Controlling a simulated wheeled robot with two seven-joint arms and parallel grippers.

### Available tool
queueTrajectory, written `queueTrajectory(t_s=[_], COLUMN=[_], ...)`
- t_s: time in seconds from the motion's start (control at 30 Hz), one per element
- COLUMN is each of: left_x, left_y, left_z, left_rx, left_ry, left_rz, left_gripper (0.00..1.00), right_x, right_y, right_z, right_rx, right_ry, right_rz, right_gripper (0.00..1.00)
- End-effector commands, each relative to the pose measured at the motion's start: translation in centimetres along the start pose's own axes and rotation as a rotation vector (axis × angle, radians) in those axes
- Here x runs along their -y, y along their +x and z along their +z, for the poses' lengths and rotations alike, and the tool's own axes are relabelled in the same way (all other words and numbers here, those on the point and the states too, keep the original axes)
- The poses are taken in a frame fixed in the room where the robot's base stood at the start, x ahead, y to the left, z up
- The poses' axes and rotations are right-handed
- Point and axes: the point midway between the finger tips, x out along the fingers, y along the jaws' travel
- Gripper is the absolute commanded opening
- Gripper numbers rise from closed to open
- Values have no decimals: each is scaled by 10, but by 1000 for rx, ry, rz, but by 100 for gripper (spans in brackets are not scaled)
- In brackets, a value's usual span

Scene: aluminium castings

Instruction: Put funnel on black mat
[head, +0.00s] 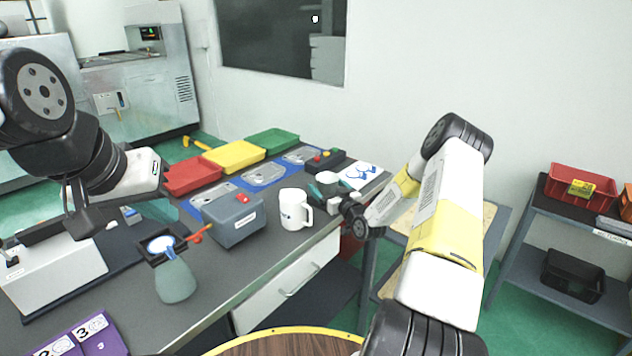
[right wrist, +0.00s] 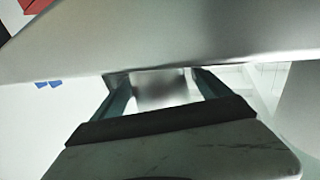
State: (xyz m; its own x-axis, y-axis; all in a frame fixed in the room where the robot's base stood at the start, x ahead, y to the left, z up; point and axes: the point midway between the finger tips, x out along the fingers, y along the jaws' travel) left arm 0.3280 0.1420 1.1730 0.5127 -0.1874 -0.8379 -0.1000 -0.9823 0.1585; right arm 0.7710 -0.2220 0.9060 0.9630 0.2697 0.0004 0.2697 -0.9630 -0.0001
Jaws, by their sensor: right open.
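My right gripper (head: 325,190) is open at the far right part of the bench, beside the white mug. A pale round top, which looks like the funnel (head: 327,177), shows between its fingers. In the right wrist view a large smooth grey surface, likely the funnel (right wrist: 170,38), fills the top close to the open fingers (right wrist: 160,88). I cannot tell whether they touch it. A dark flat area, likely the black mat (head: 122,264), lies at the left of the bench, partly hidden. My left gripper (head: 82,218) hangs above that side; its jaws are unclear.
The white mug (head: 293,210) and a grey box (head: 234,218) stand mid-bench. A grey-green vessel (head: 175,282) stands near the front, by a black frame. Red (head: 192,176), yellow (head: 235,156) and green (head: 271,142) trays line the back.

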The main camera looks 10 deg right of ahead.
Motion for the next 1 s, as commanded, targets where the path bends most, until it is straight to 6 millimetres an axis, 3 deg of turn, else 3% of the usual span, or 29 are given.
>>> queueTrajectory(t_s=[0.17, 0.5, 0.7, 0.87, 1.0], left_x=[0, 0, 0, 0, 0], left_y=[0, 0, 0, 0, 0], left_z=[0, 0, 0, 0, 0], left_rx=[0, 0, 0, 0, 0], left_ry=[0, 0, 0, 0, 0], left_rz=[0, 0, 0, 0, 0], left_gripper=[0, 0, 0, 0, 0], right_x=[-1, -1, 0, 0, 5], right_y=[-8, -77, -109, -117, -108], right_z=[-3, -3, -3, -6, -22], right_rx=[2, 2, 1, 10, 98], right_ry=[0, 2, 0, -8, -61], right_rz=[1, 2, 1, -4, -27], right_gripper=[87, 87, 87, 87, 87])
